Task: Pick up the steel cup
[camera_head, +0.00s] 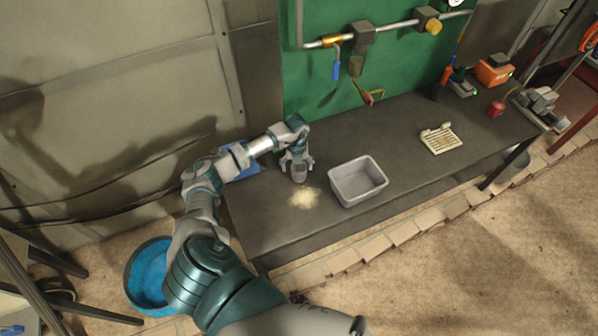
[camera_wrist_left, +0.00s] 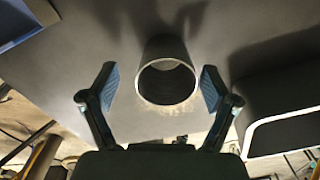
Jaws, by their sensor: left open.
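The steel cup (camera_wrist_left: 166,82) stands on the dark table (camera_head: 255,225), its round open mouth facing the camera in the left wrist view. My left gripper (camera_wrist_left: 160,92) is open, with one finger on each side of the cup and a visible gap on both sides. In the head view my left gripper (camera_head: 298,165) reaches down over the cup (camera_head: 299,174), which is mostly hidden by the fingers. My right gripper is not in view.
A grey bin (camera_head: 358,182) stands right of the cup. A pale spill (camera_head: 304,198) lies in front, and a blue object (camera_head: 240,160) lies to the left. A cream tray (camera_head: 441,139) lies further right. A green panel with pipes rises behind.

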